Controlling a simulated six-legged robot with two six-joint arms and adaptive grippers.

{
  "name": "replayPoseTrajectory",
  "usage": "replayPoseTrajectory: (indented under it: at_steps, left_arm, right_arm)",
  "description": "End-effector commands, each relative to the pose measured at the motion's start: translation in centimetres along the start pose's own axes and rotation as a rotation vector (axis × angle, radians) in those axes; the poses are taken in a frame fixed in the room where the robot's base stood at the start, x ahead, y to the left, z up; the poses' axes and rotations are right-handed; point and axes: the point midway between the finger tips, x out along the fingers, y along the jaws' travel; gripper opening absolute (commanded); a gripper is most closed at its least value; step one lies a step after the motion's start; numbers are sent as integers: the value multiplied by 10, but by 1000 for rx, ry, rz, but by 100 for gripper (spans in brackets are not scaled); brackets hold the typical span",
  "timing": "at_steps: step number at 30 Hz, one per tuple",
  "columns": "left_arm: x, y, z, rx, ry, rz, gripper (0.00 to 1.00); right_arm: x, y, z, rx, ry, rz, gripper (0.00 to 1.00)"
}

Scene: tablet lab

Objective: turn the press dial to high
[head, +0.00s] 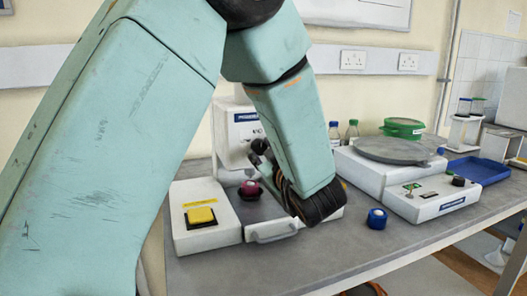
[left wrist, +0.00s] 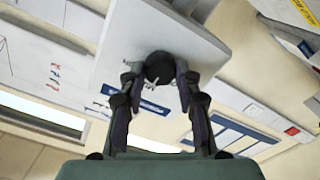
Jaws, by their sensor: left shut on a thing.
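The press (head: 224,128) is a white machine at the back of the bench, with a blue label on its front panel. Its dial is a round black knob (left wrist: 159,66) on the white panel, seen end-on in the left wrist view. My left gripper (left wrist: 160,78) has one finger on each side of the knob and is shut on it. In the head view my left gripper (head: 258,158) is at the press front, and my arm covers part of the press. The dial's setting marks are too small to read. My right gripper is not in view.
Below the gripper stands a dark-red-capped jar (head: 250,187). A yellow button box (head: 202,215) is at the left. A blue-capped jar (head: 377,218), a white device with a round grey plate (head: 392,150) and a blue tray (head: 478,170) are to the right.

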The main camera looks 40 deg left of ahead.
Motion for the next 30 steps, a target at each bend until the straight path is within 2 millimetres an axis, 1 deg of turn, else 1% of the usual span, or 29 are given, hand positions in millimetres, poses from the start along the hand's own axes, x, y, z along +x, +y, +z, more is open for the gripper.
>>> replayPoseTrajectory:
  at_steps: [5,11,17,30]
  left_arm:
    - [0,-1,0,14,-3,-2,1]
    - [0,0,-1,88,-4,-3,1]
    - [0,1,-2,233,-5,-4,1]
    - [0,0,-3,642,-6,-4,1]
  right_arm:
    - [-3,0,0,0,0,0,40]
    - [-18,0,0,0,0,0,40]
    - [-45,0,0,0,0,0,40]
    - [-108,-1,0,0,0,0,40]
